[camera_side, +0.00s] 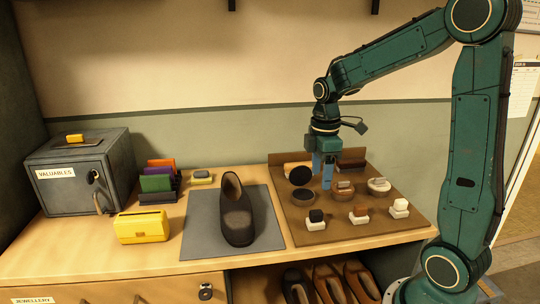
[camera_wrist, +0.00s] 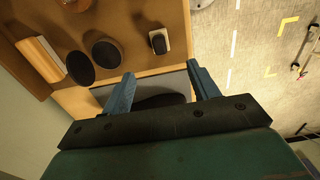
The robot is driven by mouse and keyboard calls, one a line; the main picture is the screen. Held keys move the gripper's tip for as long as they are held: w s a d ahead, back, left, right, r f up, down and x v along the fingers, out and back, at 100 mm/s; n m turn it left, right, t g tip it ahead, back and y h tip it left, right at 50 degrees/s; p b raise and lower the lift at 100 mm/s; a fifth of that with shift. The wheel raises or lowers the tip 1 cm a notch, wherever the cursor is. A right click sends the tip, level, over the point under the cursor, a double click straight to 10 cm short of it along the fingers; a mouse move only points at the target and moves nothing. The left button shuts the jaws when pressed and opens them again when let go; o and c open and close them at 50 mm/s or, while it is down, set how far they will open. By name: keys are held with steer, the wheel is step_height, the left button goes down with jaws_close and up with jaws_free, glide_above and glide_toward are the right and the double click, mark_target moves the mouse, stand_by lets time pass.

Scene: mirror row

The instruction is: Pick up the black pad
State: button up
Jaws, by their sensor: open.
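The black pad (camera_side: 316,215) sits on a small white block at the front left of the brown tray (camera_side: 375,228). In the wrist view the black pad (camera_wrist: 158,43) shows on its white base near the tray's edge, beyond my fingertips. My gripper (camera_side: 327,172) hangs over the back part of the tray, behind the pad and pointing down. In the wrist view my gripper (camera_wrist: 161,70) has its two blue fingers apart, with nothing held between them.
A brown pad (camera_side: 358,211) and a cream pad (camera_side: 400,206) stand in the same row. Dark round pieces (camera_side: 304,195), brushes (camera_side: 342,188) and a pale brush (camera_side: 379,186) lie behind.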

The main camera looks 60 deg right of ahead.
mark_target(316, 211)
steer(key=shift+f, duration=0.1)
steer(key=shift+f, duration=4.25)
steer(key=shift+f, duration=0.1)
steer(key=shift+f, duration=2.45)
steer(key=shift+w, duration=0.1)
steer(key=shift+c, duration=0.4)
steer(key=c, duration=1)
